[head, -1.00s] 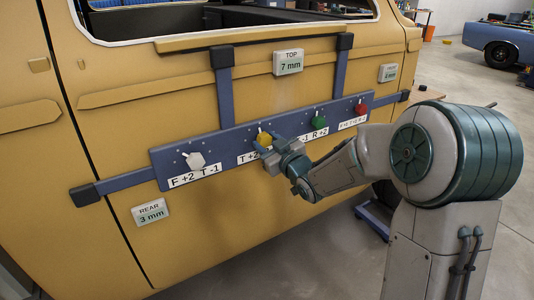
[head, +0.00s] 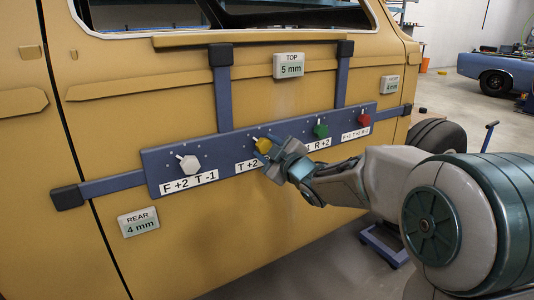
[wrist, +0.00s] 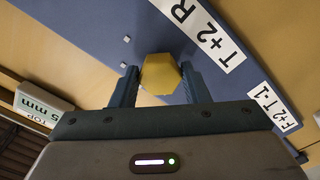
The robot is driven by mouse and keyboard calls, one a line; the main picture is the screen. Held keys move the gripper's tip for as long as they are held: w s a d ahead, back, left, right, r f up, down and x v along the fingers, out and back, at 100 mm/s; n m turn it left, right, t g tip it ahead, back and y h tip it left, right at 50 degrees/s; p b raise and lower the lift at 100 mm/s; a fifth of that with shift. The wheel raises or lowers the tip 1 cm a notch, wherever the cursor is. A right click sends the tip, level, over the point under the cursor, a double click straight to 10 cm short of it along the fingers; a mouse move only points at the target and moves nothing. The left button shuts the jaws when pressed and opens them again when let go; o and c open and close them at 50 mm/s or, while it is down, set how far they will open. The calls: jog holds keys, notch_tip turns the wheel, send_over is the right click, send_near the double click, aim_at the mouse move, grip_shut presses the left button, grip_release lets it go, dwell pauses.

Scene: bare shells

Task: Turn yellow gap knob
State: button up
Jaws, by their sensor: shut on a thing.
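The yellow knob (head: 263,145) sits on the blue bar (head: 225,148) fixed across the mustard vehicle door. My gripper (head: 276,152) is at this knob. In the wrist view the knob (wrist: 160,75) is between the two fingers, and they are shut on it. The label under it (head: 246,167) starts "T +2"; the rest is hidden by my gripper, but "T+2 R" shows in the wrist view (wrist: 210,37). The TOP display (head: 289,66) reads 5 mm. The REAR display (head: 139,222) reads 4 mm. The FRONT display (head: 391,84) is too small to read surely.
A white knob (head: 189,164), labelled "F +2 T -1", is left of the yellow one. A green knob (head: 321,131) and a red knob (head: 363,119) are to the right, the green close to my gripper. A blue car (head: 492,72) stands far back.

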dwell(0.3)
jog(key=o, duration=1)
jog(key=shift+a, duration=0.1)
jog(key=shift+c, duration=0.2)
jog(key=shift+s, duration=0.1)
jog(key=shift+s+d, duration=0.2)
jog(key=shift+d, duration=0.1)
jog(key=p+v, duration=0.1)
jog(key=v, duration=1.2)
jog(key=shift+s, duration=0.1)
